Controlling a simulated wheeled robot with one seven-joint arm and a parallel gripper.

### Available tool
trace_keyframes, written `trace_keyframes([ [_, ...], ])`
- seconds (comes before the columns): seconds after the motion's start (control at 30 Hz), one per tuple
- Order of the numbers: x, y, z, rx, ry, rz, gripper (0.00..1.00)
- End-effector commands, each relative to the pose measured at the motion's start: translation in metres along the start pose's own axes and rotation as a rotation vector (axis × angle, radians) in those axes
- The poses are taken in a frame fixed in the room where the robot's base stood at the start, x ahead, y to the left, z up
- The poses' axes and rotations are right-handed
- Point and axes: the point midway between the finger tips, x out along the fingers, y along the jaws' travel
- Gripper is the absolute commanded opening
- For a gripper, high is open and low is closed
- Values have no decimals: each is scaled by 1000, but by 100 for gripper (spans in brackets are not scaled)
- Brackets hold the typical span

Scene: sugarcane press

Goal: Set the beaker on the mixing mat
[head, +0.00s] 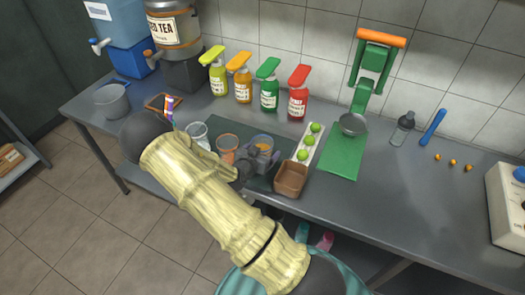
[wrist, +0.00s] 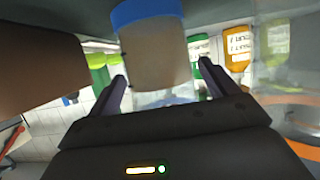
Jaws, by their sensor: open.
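A clear cup with a blue rim and orange-brown contents, which looks like the beaker (head: 263,140), stands on the dark green mat, apparently the mixing mat (head: 240,125). In the wrist view this beaker (wrist: 155,50) shows between and beyond my open fingers. My gripper (head: 259,156) is low over the mat, close in front of the beaker; it also shows in the wrist view (wrist: 165,85). Whether the fingers touch the beaker is unclear. The beaker's lower part is partly hidden by my gripper.
An orange-rimmed cup (head: 227,146) and a clear glass (head: 198,132) stand left of my gripper. A brown box (head: 291,178) and a white tray of green limes (head: 309,147) are to the right. Several syrup bottles (head: 269,92) line the back. The press (head: 366,75) is further right.

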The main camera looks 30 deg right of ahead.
Motion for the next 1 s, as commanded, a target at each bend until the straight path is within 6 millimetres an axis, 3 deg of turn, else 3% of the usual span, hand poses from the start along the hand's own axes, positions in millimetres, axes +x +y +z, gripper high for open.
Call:
trace_keyframes([
  [0.6,-108,-1,1,0,-1,-2,86],
  [1.0,-116,0,1,0,-1,-1,86],
])
